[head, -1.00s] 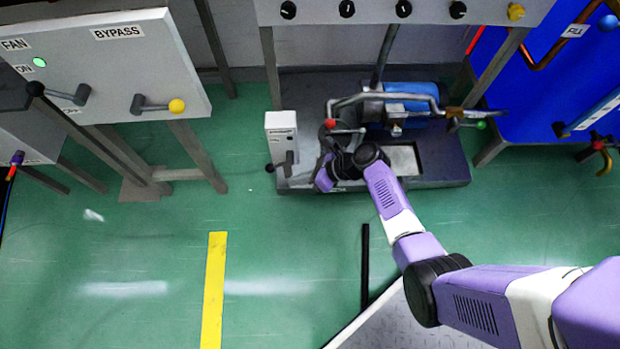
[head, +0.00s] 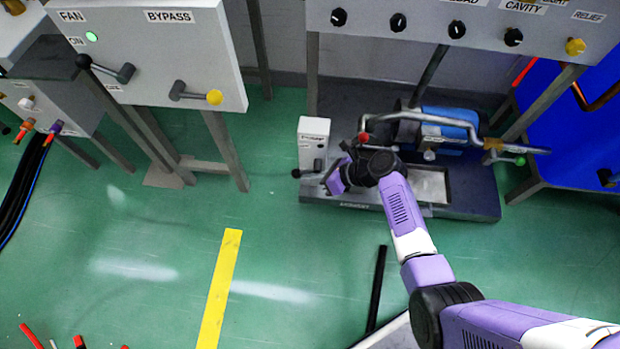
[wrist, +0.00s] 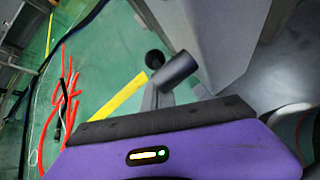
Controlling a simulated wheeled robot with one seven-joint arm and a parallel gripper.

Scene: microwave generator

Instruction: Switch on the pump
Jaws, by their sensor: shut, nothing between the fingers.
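The pump has a blue motor (head: 447,121) and bent grey pipes on a dark grey skid (head: 470,203). A white switch box (head: 314,138) stands at the skid's left end. On its lower front is a grey lever with a black knob (head: 296,173) that points left. My gripper (head: 337,180) is shut and empty, just right of the lever and in front of the box. In the wrist view the lever's dark hub (wrist: 174,71) and knob (wrist: 154,59) show just beyond the dark edge of my gripper (wrist: 168,120). I cannot tell whether they touch.
A panel with FAN and BYPASS levers (head: 150,60) stands at the left. A panel with black knobs (head: 456,29) overhangs the pump. A red-handled valve (head: 364,138) is close behind my wrist. Red hoses (wrist: 60,110) lie on the floor. The green floor in front is mostly clear.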

